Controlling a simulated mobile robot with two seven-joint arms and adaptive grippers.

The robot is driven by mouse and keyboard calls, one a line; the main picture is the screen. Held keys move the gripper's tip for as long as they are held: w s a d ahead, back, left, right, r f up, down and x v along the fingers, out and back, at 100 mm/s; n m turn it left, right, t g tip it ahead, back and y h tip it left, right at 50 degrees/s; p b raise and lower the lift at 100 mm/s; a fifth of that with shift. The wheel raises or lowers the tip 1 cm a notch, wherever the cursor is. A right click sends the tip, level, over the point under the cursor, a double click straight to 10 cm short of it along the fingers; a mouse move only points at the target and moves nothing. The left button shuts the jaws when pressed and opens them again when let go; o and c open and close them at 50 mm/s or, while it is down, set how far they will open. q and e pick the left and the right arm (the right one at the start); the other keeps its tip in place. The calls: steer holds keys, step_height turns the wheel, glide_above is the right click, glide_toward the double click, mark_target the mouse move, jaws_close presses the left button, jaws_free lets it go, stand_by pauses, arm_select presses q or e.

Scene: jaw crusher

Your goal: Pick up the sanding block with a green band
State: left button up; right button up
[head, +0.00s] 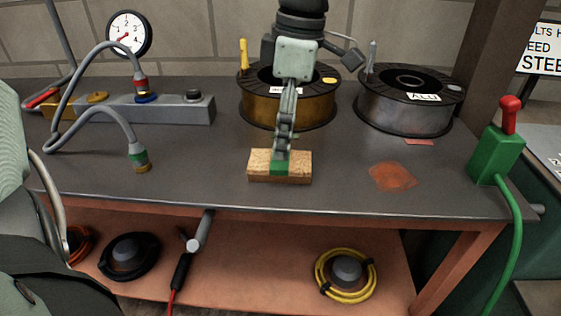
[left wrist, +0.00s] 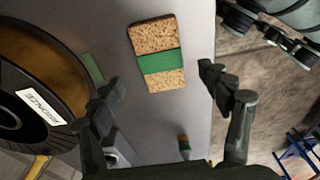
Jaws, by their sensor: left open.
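The sanding block (head: 299,167) lies flat on the grey bench near its front edge, tan and speckled with a green band around its middle. In the left wrist view the block (left wrist: 153,37) lies ahead of the fingers, with the green band (left wrist: 160,62) in line with the gap. My left gripper (head: 281,150) points down over the band in the head view. In the left wrist view its fingers (left wrist: 158,82) are spread and empty. I cannot tell whether a fingertip touches the block. Dark jointed parts, likely my right gripper (left wrist: 268,32), show at the top right.
A brass-coloured spool (head: 262,105) and a grey spool (head: 405,112) stand behind the block. A grey manifold with hoses (head: 185,108) is at the left. A green lever box (head: 498,155) is at the right edge. The bench around the block is mostly clear.

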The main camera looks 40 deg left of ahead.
arm_select(q)
step_height(320, 180, down, 5)
steer(key=shift+s+a+r, duration=0.15)
steer(key=shift+r, duration=0.05)
arm_select(e)
steer(key=shift+w+f, duration=0.15)
steer(key=shift+f, duration=0.3)
arm_select(q)
steer(key=shift+c, duration=0.2)
steer(key=c, duration=1.2)
steer(key=shift+o, duration=0.2)
steer(key=shift+r, duration=0.1)
step_height(320, 180, up, 28)
steer(key=p, duration=0.1)
steer(key=shift+p, duration=0.35)
arm_select(e)
steer(key=shift+w+a+f, duration=0.15)
steer(key=shift+f, duration=0.7)
steer(key=shift+w+a+f, duration=0.1)
steer(key=shift+w+f, duration=0.05)
steer(key=shift+f, duration=0.65)
